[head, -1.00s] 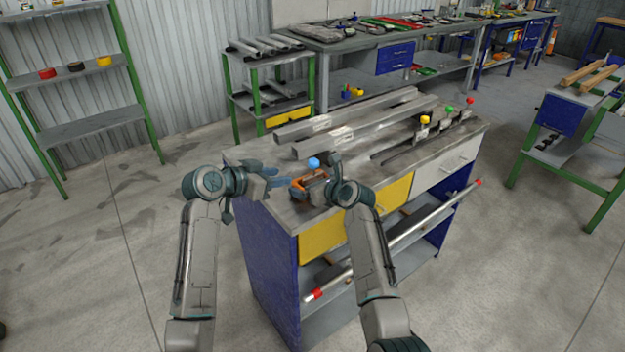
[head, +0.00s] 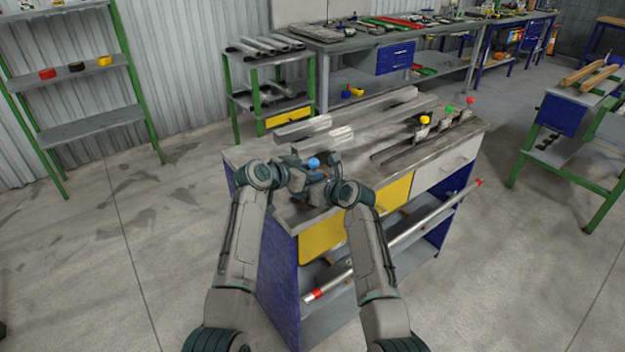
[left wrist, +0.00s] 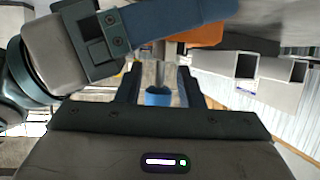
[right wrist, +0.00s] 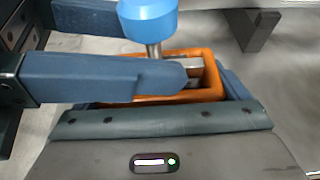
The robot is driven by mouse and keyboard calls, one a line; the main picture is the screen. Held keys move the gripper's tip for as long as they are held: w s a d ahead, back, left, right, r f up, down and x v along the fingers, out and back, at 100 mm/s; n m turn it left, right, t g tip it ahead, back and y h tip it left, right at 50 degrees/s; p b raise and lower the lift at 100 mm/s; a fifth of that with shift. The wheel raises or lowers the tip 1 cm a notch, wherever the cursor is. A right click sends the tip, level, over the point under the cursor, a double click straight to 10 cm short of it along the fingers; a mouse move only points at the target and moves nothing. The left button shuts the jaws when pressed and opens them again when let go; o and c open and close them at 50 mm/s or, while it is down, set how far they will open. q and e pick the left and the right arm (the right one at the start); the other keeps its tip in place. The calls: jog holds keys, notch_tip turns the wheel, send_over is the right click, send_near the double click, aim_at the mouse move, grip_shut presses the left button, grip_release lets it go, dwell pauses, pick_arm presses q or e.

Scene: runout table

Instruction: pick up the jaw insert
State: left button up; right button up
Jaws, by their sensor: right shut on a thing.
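What appears to be the jaw insert is a metal piece with a blue knob (right wrist: 147,17) on a short stem, in an orange holder (right wrist: 208,97). The knob (head: 313,163) shows at the bench's near left corner in the head view. My right gripper (head: 329,180) is shut on the orange holder; its fingers are partly hidden. My left gripper (left wrist: 160,78) is open. Contact is unclear.
Grey square tubes (head: 345,138) lie on the bench behind the grippers. Stops with yellow, green and red knobs (head: 425,120) stand farther right along it. A red-ended metal bar (head: 400,238) lies on the lower shelf. The floor (head: 130,270) to the left is clear.

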pick_arm(q)
grip_shut()
jog(key=shift+r, duration=0.2)
notch_tip(320, 180, up, 10)
jog(key=shift+f, duration=0.1)
pick_arm(e)
jog(key=shift+f, duration=0.1)
jog(key=o, duration=0.7)
pick_arm(q)
jog(key=shift+w, duration=0.1)
